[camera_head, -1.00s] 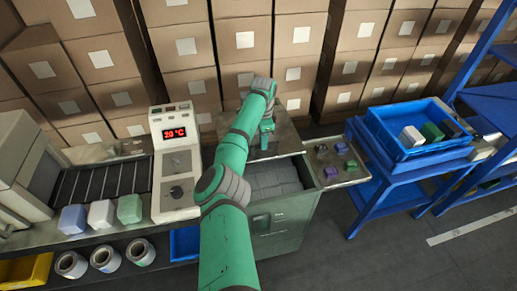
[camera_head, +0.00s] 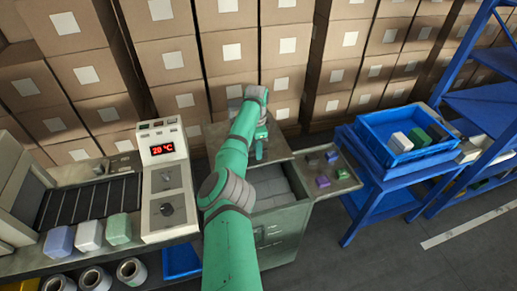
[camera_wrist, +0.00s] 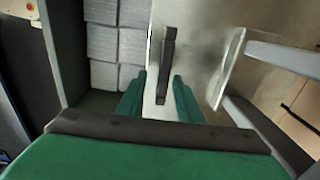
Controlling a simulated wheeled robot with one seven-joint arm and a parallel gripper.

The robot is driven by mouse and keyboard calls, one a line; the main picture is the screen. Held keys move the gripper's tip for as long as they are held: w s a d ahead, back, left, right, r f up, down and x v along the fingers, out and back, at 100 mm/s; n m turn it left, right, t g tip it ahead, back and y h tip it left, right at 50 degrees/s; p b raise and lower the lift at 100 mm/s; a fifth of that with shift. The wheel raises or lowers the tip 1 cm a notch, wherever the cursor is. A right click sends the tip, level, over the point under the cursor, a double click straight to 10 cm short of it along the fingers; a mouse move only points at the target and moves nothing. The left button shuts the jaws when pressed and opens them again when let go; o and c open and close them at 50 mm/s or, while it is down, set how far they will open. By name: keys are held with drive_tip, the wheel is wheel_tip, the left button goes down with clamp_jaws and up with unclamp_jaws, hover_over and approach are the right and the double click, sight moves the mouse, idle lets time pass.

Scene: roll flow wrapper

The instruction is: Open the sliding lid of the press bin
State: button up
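The press bin (camera_head: 285,238) is a grey-green cabinet in the middle of the head view. Its grey metal lid (camera_head: 218,133) covers the back part of the top, and the front part is uncovered. Grey blocks (camera_head: 270,188) show inside; they also show in the wrist view (camera_wrist: 103,45). A dark bar handle (camera_wrist: 168,45) stands on the lid (camera_wrist: 200,30) in the wrist view. My gripper (camera_head: 260,150) is over the lid. In the wrist view my gripper (camera_wrist: 159,76) is open, its green fingers either side of the handle's near end. I cannot tell whether they touch it.
A side shelf (camera_head: 342,183) with small purple and green pieces adjoins the bin's right. A blue crate (camera_head: 372,122) on a blue stand is further right. A control panel (camera_head: 165,190) reading 20 °C stands left. Stacked cartons (camera_head: 285,85) close off the back. Floor is clear at front right.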

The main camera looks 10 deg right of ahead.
drive_tip(key=shift+a, duration=0.8)
drive_tip(key=shift+r, duration=0.4)
wheel_tip(320, 180, up, 10)
drive_tip(key=d, duration=0.1)
